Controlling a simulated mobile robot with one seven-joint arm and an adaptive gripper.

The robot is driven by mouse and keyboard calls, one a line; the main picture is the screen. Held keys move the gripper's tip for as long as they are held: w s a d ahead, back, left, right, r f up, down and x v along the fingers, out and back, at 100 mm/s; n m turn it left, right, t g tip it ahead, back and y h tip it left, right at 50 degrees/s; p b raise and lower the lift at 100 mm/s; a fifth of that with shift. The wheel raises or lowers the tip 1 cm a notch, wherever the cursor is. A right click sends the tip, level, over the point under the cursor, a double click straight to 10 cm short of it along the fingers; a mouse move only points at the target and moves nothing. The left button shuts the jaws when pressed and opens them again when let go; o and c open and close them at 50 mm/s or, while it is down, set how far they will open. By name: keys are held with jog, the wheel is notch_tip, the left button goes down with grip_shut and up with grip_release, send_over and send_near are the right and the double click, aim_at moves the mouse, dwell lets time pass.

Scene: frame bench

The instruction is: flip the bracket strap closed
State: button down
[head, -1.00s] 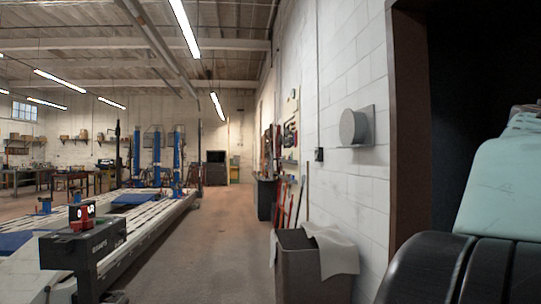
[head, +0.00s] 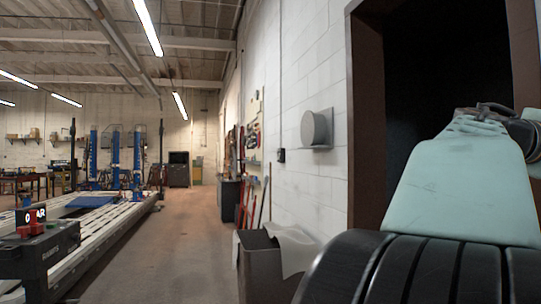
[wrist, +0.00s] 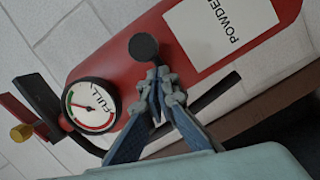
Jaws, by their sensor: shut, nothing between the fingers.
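A red fire extinguisher (wrist: 105,75) lies slanted across the wrist view, with a white label reading POWDER and a round gauge (wrist: 91,105). My gripper (wrist: 158,77) is shut and empty, in front of the red body. A black round knob (wrist: 143,46) shows just beyond the fingertips; I cannot tell whether they touch it. A dark narrow bar (wrist: 222,90) shows beside the fingers and runs partly behind them; it may be the bracket strap, but its hinge and latch are not clear. The head view shows neither the extinguisher nor my fingers.
A white block wall (wrist: 45,30) is behind the extinguisher. In the head view, a dark doorway with a brown frame (head: 364,120) is behind my arm. A grey bin (head: 258,262) stands by the wall, and a long lift bed (head: 115,220) is at left. The floor between is clear.

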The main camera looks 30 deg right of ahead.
jog(key=v, duration=0.8)
jog(key=shift+a+r, duration=0.1)
jog(key=shift+a, duration=0.05)
dwell(0.5)
